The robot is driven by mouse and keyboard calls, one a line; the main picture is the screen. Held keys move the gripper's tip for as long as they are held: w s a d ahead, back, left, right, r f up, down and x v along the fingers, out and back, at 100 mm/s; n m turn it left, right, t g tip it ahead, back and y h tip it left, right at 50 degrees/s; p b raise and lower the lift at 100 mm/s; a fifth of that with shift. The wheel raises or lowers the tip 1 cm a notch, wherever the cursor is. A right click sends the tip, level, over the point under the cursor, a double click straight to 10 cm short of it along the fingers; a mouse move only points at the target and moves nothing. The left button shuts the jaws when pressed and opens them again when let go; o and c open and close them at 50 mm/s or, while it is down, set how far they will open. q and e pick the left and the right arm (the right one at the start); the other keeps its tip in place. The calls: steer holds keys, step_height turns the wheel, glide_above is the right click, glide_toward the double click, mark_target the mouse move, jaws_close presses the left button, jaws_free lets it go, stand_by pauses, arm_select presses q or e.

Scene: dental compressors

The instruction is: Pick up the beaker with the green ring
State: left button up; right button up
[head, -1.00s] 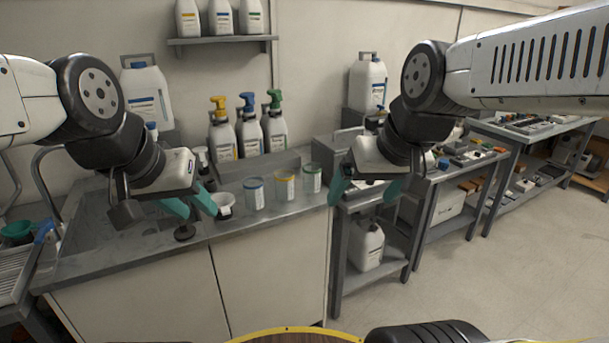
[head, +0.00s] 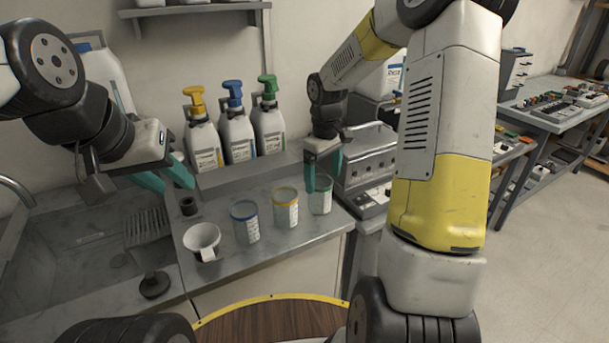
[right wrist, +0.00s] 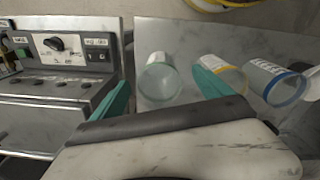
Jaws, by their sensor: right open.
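The clear beaker with the green ring (head: 320,200) stands upright at the right end of the row of beakers on the grey counter. My right gripper (head: 324,178) is open just above and behind it, with one teal finger overlapping the beaker in the head view. In the right wrist view the beaker (right wrist: 160,84) shows between the two spread fingers of the gripper (right wrist: 163,88); I cannot tell whether they touch it. My left gripper (head: 168,182) is open and empty, over the counter to the left.
A yellow-ringed beaker (head: 285,212) stands close beside the green one, then a blue-ringed beaker (head: 245,224) and a white cup (head: 202,241). A grey device (head: 368,160) is close on the right.

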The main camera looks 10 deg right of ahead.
mark_target(320, 199)
steer(key=shift+w+f, duration=0.85)
steer(key=shift+f, duration=0.05)
steer(key=shift+w+f, duration=0.1)
steer(key=shift+f, duration=0.15)
steer(key=f, duration=0.7)
steer(key=shift+s+a+f, duration=0.2)
steer(key=shift+f, duration=0.1)
steer(key=shift+c, duration=0.4)
steer(key=c, duration=1.4)
steer(key=shift+o, duration=0.2)
steer(key=shift+r, duration=0.1)
